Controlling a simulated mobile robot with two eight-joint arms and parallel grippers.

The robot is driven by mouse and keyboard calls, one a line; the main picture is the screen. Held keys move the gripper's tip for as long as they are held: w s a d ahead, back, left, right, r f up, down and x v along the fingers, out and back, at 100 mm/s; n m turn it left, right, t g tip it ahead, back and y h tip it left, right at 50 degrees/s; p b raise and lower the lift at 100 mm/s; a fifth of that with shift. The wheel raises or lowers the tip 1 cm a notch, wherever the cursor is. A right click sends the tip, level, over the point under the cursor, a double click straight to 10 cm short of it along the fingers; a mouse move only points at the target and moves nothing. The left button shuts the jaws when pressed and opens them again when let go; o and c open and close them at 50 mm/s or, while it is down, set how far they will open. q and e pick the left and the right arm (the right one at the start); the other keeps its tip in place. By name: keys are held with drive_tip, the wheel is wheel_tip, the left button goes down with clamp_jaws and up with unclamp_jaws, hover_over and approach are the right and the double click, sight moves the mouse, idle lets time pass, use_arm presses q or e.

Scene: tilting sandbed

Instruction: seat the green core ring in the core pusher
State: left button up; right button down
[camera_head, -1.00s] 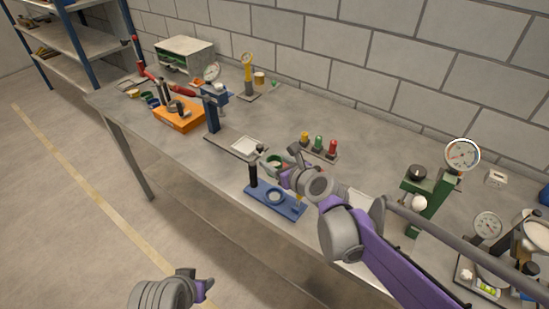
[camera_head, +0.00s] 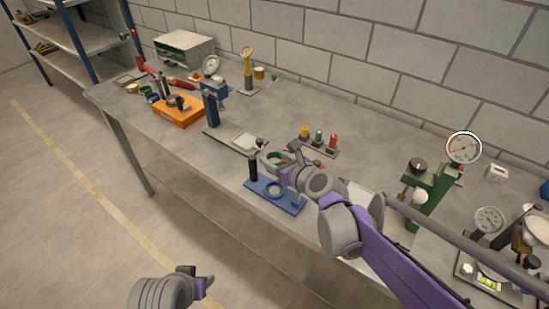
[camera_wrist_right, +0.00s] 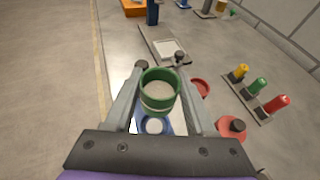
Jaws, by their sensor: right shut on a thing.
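The green core ring (camera_wrist_right: 160,90) is a short green cylinder with a pale band, held between the two fingers of my right gripper (camera_wrist_right: 160,64) in the right wrist view. In the head view the ring (camera_head: 271,161) shows just left of my right gripper (camera_head: 285,162). A blue base with a pale round seat and a dark post, which looks like the core pusher (camera_head: 290,203), stands at the table's front edge. In the right wrist view the ring appears above this base (camera_wrist_right: 167,128) and partly hides it. My left gripper (camera_head: 204,283) is low at the front, away from the table.
A stand with yellow, green and red pegs (camera_head: 319,142) is behind my right gripper. A plate with a white square (camera_head: 240,142) lies to the left. A green gauge stand (camera_head: 432,192) is at the right.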

use_arm(q)
drive_tip(key=shift+s+f+b, duration=0.2)
drive_tip(key=shift+f+b, duration=0.35)
drive_tip(key=shift+f, duration=0.15)
drive_tip(key=shift+s+f+b, duration=0.25)
drive_tip(key=shift+f+b, duration=0.25)
drive_tip(key=shift+f, duration=0.2)
drive_tip(key=shift+s+f+b, duration=0.2)
drive_tip(key=shift+f+b, duration=0.35)
drive_tip(key=shift+f, duration=0.15)
use_arm(e)
drive_tip(key=shift+f, duration=2.45)
use_arm(q)
drive_tip(key=shift+s+f+g+b, duration=0.15)
drive_tip(key=shift+s+f+b, duration=0.05)
drive_tip(key=shift+f+b, duration=0.65)
drive_tip(key=shift+s+f+g+b, duration=0.15)
drive_tip(key=shift+f+b, duration=0.6)
drive_tip(key=shift+f, duration=0.2)
use_arm(e)
drive_tip(key=shift+f, duration=2.2)
drive_tip(key=shift+c, duration=0.8)
unclamp_jaws()
use_arm(q)
drive_tip(key=shift+r+p, duration=0.4)
use_arm(e)
drive_tip(key=v, duration=1.1)
